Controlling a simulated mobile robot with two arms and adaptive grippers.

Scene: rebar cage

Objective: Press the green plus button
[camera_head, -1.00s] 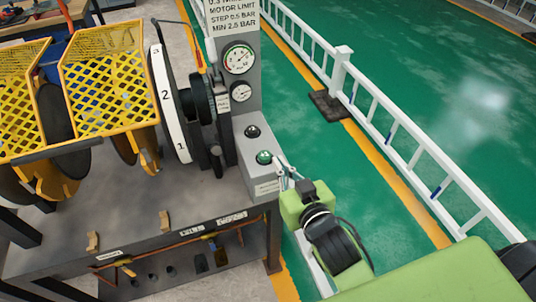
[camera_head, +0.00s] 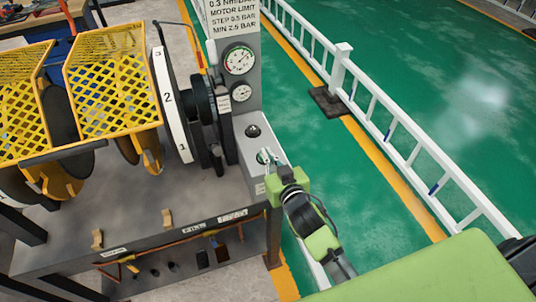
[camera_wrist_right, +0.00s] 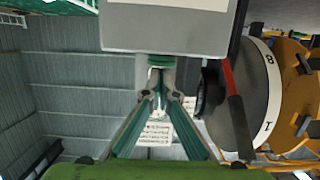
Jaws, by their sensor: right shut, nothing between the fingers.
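The green button (camera_head: 262,158) sits on the sloped top of a grey control box (camera_head: 247,178). It is largely covered by my right gripper (camera_head: 265,155), so its plus mark cannot be made out. The right gripper is shut and empty, with its fingertips at the button. I cannot tell whether they touch or press it. In the right wrist view the two fingers (camera_wrist_right: 159,98) come together just below the grey box (camera_wrist_right: 165,28). A black button (camera_head: 252,131) sits behind the green one. My left gripper is not in view.
A grey panel with two gauges (camera_head: 239,60) rises behind the box. A numbered white disc (camera_head: 171,105) and yellow mesh guards (camera_head: 112,90) stand to the left on the bench (camera_head: 135,208). A white railing (camera_head: 398,130) runs along the right, with open green floor between.

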